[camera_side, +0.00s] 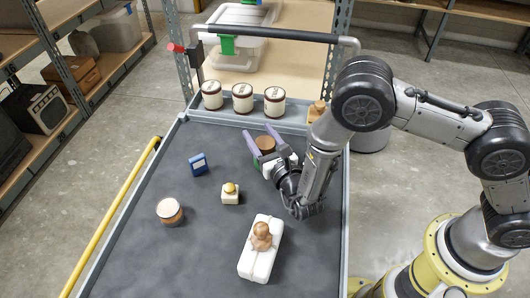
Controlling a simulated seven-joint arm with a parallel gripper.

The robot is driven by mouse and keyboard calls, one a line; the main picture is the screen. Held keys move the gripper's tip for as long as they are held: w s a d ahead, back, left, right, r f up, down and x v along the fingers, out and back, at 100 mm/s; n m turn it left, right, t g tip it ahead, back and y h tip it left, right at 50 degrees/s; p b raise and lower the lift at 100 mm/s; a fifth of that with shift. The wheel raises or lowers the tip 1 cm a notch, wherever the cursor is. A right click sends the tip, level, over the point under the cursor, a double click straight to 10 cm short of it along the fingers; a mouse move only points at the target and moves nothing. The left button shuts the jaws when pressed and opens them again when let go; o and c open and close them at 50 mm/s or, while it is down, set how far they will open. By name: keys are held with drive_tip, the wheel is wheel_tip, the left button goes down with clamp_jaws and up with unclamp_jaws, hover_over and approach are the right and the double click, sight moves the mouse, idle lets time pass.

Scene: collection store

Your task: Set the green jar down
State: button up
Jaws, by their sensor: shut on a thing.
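The green jar (265,143) shows mainly as a round brown lid, with a little green below it, near the far right part of the cart's dark top (185,240). My gripper (259,131) reaches in from the right, its two purple fingers on either side of the jar, shut on it. The jar's lower body is largely hidden by the fingers and wrist. I cannot tell whether its base touches the cart top.
Three white tins (243,98) stand in a row along the far edge. The left far area is clear.

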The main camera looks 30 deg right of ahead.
clamp_jaws()
